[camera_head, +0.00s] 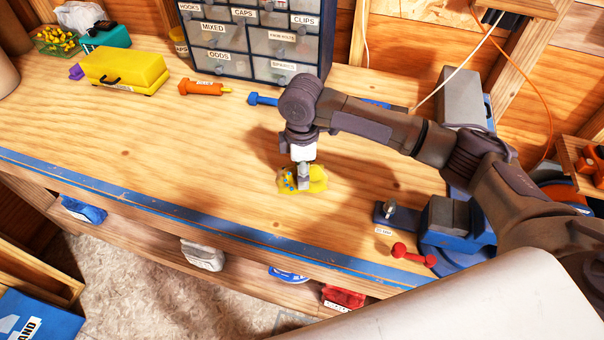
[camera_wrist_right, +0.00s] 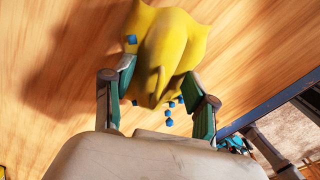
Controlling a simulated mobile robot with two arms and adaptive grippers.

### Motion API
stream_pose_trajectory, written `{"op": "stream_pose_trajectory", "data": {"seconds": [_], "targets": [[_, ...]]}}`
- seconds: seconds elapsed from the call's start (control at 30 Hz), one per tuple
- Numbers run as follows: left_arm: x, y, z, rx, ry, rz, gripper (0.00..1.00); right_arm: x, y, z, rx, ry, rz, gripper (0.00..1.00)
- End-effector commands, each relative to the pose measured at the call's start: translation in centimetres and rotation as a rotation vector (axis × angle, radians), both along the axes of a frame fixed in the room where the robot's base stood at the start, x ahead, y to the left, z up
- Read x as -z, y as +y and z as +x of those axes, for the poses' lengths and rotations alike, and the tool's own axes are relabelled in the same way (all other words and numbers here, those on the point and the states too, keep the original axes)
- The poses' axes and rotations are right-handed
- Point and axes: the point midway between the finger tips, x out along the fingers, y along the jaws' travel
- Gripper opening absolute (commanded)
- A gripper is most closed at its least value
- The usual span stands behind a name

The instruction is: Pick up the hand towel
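The hand towel appears to be the crumpled yellow cloth (camera_head: 318,179) with small blue spots, at the middle of the wooden workbench (camera_head: 190,150). My right gripper (camera_head: 304,182) points down at it from above. In the right wrist view the yellow towel (camera_wrist_right: 165,45) bunches up between the two fingertips of the right gripper (camera_wrist_right: 158,76). The fingers stand apart, one on each side of the cloth, and seem to touch its edges. Whether they grip it cannot be told. The underside of the towel is hidden. My left gripper is not in view.
A labelled drawer cabinet (camera_head: 255,38) stands at the back. A yellow case (camera_head: 122,70) and an orange tool (camera_head: 204,88) lie left. A blue vise (camera_head: 452,222) and a red dumbbell-shaped item (camera_head: 412,254) are right. The bench left of the towel is clear.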

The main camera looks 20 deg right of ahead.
Motion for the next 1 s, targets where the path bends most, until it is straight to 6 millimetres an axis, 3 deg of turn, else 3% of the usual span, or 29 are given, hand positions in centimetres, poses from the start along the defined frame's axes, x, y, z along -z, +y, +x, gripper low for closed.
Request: {"op": "stream_pose_trajectory", "data": {"seconds": [0.13,0.87,0.93,1.0], "targets": [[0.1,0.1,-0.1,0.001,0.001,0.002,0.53,0.4,-0.2,0.0,0.003,0.001,-0.004,0.19],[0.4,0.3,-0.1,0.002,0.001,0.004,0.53,0.3,-0.3,-0.2,0.004,0.007,-0.009,0.14],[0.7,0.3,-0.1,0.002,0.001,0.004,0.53,-0.3,-0.2,-0.1,0.004,0.007,-0.008,0.01],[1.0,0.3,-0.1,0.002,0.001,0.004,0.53,-1.2,-0.2,-0.1,0.003,0.005,-0.006,0.00]]}}
